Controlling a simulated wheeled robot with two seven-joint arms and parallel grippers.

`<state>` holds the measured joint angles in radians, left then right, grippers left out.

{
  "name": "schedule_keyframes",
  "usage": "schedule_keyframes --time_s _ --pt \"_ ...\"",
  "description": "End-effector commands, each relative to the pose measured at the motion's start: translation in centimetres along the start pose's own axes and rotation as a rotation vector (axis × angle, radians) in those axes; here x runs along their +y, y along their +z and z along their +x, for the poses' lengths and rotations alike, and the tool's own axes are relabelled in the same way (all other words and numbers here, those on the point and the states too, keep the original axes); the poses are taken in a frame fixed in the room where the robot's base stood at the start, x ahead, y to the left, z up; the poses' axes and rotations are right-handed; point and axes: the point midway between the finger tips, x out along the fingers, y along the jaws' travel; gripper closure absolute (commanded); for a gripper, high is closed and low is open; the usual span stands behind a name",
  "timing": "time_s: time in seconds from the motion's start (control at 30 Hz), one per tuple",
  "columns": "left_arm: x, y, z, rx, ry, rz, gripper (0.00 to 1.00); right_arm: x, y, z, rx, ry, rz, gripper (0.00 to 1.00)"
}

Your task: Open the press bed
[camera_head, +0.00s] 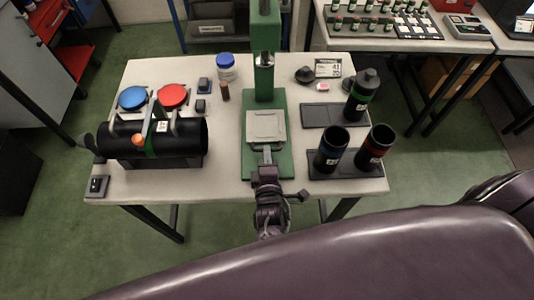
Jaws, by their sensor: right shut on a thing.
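The green press (251,107) stands at the middle of the table, its column rising at the back. Its press bed is a light grey square plate (265,124) lying on the green base, below the ram (264,60). My right gripper (267,154) is at the front edge of the plate, shut on what looks like the bed's front tab; the fingers hide most of the tab. The wrist extends toward the table's front edge. My left gripper is not in view.
At left a black cylinder (185,137) lies in a cradle, with a blue disc (132,97) and red disc (172,95) behind. At right two open black cups (331,150) stand on a tray and a capped bottle (362,98) behind. Bare tabletop (225,150) lies left of the press.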

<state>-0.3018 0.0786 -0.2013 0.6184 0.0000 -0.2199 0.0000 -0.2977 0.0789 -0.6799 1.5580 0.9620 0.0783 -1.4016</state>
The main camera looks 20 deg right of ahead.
Motion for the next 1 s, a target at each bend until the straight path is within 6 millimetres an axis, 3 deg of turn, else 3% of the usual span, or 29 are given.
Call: schedule_keyframes --time_s 0.3,0.5,0.9,0.93,1.0 --pt "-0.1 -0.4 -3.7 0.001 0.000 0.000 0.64 -1.5 0.0 -8.3 -0.001 -0.015 -0.004 1.00" --pt "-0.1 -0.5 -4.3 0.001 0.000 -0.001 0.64 -2.4 0.0 -11.9 -0.001 -0.010 -0.002 1.00" --pt "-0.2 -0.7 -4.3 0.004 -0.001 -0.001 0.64 -2.6 0.0 -12.6 -0.001 -0.006 -0.003 1.00" --pt "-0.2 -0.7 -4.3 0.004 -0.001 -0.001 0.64 -2.6 0.0 -12.6 -0.001 -0.005 -0.003 0.85" --pt "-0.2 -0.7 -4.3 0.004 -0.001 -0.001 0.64 -2.6 0.0 -12.6 -0.001 -0.005 -0.002 0.80"
